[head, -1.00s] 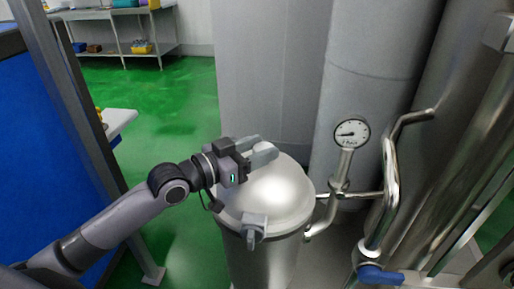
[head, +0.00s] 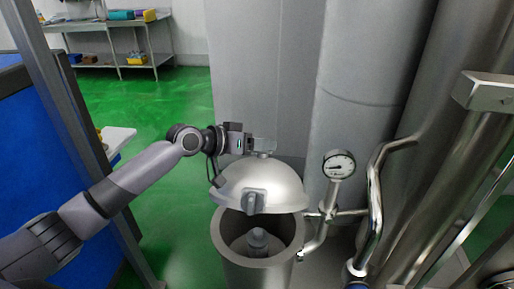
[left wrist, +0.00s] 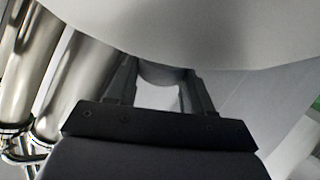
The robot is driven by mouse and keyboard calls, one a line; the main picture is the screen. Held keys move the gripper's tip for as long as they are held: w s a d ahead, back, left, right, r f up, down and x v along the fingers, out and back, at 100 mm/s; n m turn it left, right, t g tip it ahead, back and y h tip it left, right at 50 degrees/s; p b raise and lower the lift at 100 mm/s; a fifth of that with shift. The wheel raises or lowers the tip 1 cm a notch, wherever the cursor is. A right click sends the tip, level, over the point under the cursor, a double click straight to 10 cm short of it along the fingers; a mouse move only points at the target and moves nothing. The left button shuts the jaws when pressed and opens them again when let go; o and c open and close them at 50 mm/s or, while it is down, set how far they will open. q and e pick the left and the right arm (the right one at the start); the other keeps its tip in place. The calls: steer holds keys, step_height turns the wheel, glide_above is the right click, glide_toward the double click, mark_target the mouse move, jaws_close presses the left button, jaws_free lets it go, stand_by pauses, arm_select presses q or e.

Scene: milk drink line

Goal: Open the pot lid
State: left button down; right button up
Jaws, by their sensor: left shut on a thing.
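The domed metal pot lid (head: 272,182) is off the pot and hangs a little above its mouth, tilted, with a grey latch (head: 252,202) at its front. The open pot (head: 258,272) stands below, with a grey knobbed object (head: 258,240) visible inside. My left gripper (head: 262,146) is at the top of the lid, shut on its knob. In the left wrist view the fingers (left wrist: 162,88) are on both sides of the knob (left wrist: 162,76), under the pale lid surface (left wrist: 215,35). My right gripper is not in view.
A pressure gauge (head: 339,164) and bent metal pipes (head: 377,190) stand close at the right of the pot. A large grey column (head: 362,80) is behind.

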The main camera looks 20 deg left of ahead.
mark_target(236, 163)
arm_select(q)
steer(key=shift+w+a+r, duration=0.1)
steer(key=shift+w+r, duration=0.1)
steer(key=shift+w, duration=0.15)
steer(key=shift+c, duration=2.2)
jaws_free()
steer(key=shift+f, duration=0.1)
steer(key=shift+s, duration=0.1)
steer(key=shift+b+v, duration=0.45)
steer(key=shift+v, duration=3.1)
